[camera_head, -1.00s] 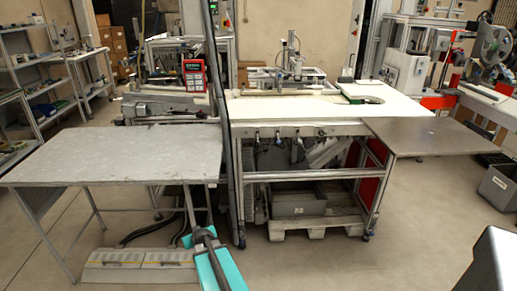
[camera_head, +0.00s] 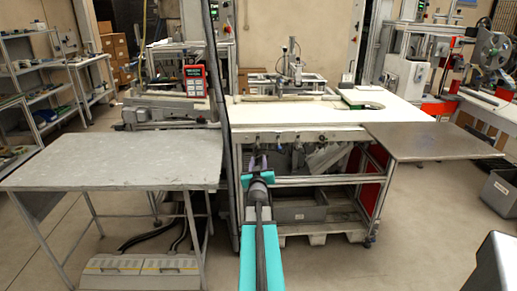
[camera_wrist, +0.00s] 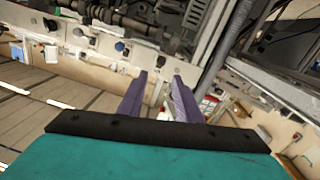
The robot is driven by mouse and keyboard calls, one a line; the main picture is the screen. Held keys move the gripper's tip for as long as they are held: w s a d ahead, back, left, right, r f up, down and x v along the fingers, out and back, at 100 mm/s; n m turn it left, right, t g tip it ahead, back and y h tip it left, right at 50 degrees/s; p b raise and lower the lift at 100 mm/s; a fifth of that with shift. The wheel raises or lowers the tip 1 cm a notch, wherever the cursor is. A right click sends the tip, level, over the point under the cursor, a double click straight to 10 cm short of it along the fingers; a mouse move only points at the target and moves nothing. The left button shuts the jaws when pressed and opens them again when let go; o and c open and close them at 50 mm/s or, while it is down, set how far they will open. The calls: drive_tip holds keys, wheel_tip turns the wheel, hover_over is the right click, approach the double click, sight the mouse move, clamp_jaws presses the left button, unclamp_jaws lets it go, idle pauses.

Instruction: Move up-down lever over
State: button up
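Several small levers or knobs sit along the front rail (camera_head: 345,132) of the white-topped workbench. One (camera_head: 278,140) is right of my gripper (camera_head: 258,159); the labels are too small to read, so I cannot tell which is the up-down lever. In the wrist view, a blue knob (camera_wrist: 119,46) and a dark knob (camera_wrist: 78,32) show on the pale panel, up and left of my fingertips. My gripper (camera_wrist: 159,78) has two purple fingers spread apart with nothing between them. It is just below the rail in the head view; contact is not visible.
A grey table (camera_head: 120,160) stands to the left and a grey side shelf (camera_head: 432,139) sticks out on the right. A dark upright post (camera_head: 222,120) rises left of my gripper. A grey bin (camera_head: 300,212) lies beneath the bench.

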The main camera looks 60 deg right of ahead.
sight(258, 149)
drive_tip(key=shift+w+d, duration=0.1)
drive_tip(key=shift+w, duration=0.05)
drive_tip(key=shift+p+x, duration=0.95)
drive_tip(key=shift+x, duration=5.8)
drive_tip(key=shift+c, duration=0.2)
clamp_jaws()
